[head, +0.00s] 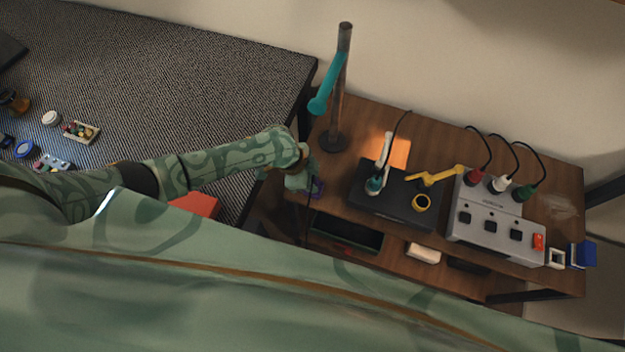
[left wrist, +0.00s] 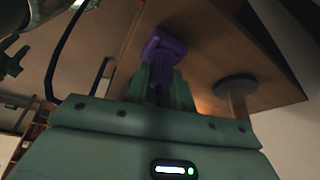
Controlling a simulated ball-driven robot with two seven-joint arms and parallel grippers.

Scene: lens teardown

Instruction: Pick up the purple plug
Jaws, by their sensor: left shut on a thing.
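The purple plug (left wrist: 165,46) sits between the fingertips of my left gripper (left wrist: 160,78) in the left wrist view. The gripper is shut on it. In the head view my left gripper (head: 303,180) is at the left edge of the wooden bench, and a bit of the purple plug (head: 317,187) shows beside it. The rest of the plug is hidden by the gripper there. My right gripper does not show.
The wooden bench (head: 360,118) holds a post with a teal handle (head: 323,92), a dark box (head: 395,208) and a grey power unit (head: 495,222) with red, white and green plugs. A shelf with a dark tray (head: 345,236) lies below. A grey carpeted table (head: 190,75) stands left.

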